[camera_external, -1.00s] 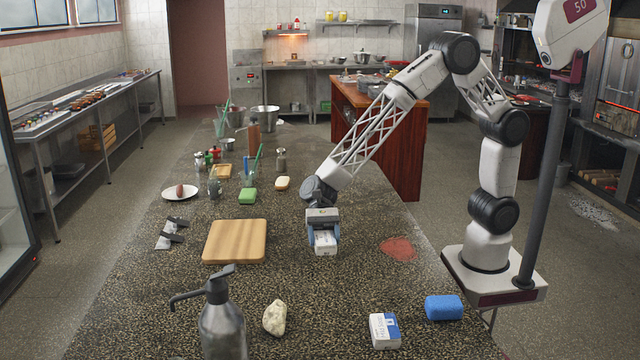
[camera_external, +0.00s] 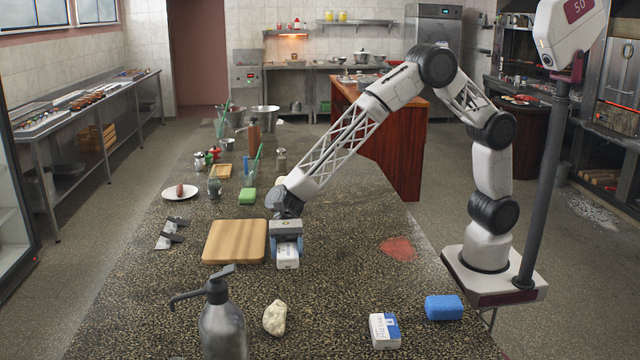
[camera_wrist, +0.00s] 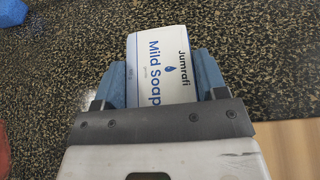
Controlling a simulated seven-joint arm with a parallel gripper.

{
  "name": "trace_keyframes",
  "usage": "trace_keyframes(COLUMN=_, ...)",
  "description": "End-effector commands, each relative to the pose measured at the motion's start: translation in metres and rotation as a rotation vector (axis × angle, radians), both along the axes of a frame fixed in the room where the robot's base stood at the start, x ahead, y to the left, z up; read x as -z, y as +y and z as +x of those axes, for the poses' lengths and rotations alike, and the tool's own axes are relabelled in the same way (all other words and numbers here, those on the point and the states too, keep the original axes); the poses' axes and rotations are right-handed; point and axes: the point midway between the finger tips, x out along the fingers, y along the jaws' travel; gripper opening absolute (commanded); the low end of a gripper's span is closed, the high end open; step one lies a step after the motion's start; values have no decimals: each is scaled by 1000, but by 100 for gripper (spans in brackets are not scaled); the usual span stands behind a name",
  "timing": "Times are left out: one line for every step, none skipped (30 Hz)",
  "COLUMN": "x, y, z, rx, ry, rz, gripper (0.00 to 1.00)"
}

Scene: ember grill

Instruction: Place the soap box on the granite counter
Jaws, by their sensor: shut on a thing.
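A white soap box with blue "Mild Soap" lettering (camera_wrist: 160,60) is held in my gripper (camera_external: 287,249). In the external view the box (camera_external: 288,263) hangs below the fingers, just right of the cutting board. In the wrist view the two blue fingers of my gripper (camera_wrist: 159,80) press on its left and right sides. The granite counter (camera_external: 330,300) is under the box. I cannot tell whether the box touches it. A second white and blue box (camera_external: 384,331) lies at the front right of the counter.
The wooden cutting board (camera_external: 234,242) is close on the left. A blue sponge (camera_external: 444,308), a pale lump (camera_external: 275,318), a pump bottle (camera_external: 222,325) and a red powder patch (camera_external: 398,249) are around the front. Bare counter lies between the held box and the front objects.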

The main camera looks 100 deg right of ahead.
Motion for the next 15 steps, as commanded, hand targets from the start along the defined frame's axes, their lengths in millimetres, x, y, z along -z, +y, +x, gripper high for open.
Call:
trace_keyframes(x=1, y=3, z=7, rx=0, ry=0, rz=0, gripper=40)
trace_keyframes(x=2, y=4, z=11, rx=0, ry=0, rz=0, gripper=40)
trace_keyframes(x=2, y=6, z=16, rx=0, ry=0, rz=0, gripper=40)
trace_keyframes(x=2, y=8, z=19, rx=0, ry=-1, rz=0, gripper=40)
trace_keyframes(x=3, y=9, z=23, rx=0, ry=-1, rz=0, gripper=40)
trace_keyframes(x=3, y=10, z=27, rx=0, ry=-1, rz=0, gripper=40)
trace_keyframes(x=4, y=12, z=29, rx=-1, ry=-1, rz=0, gripper=40)
trace_keyframes(x=4, y=12, z=31, rx=-1, ry=-1, rz=0, gripper=40)
trace_keyframes(x=4, y=13, z=34, rx=0, ry=-1, rz=0, gripper=40)
trace_keyframes(x=3, y=14, z=36, rx=0, ry=-1, rz=0, gripper=40)
trace_keyframes(x=3, y=15, z=37, rx=0, ry=-1, rz=0, gripper=40)
trace_keyframes(x=3, y=15, z=38, rx=0, ry=-1, rz=0, gripper=40)
trace_keyframes(x=3, y=15, z=39, rx=0, ry=-1, rz=0, gripper=40)
trace_keyframes(x=4, y=15, z=39, rx=0, ry=-1, rz=0, gripper=40)
trace_keyframes(x=4, y=15, z=40, rx=0, ry=-1, rz=0, gripper=40)
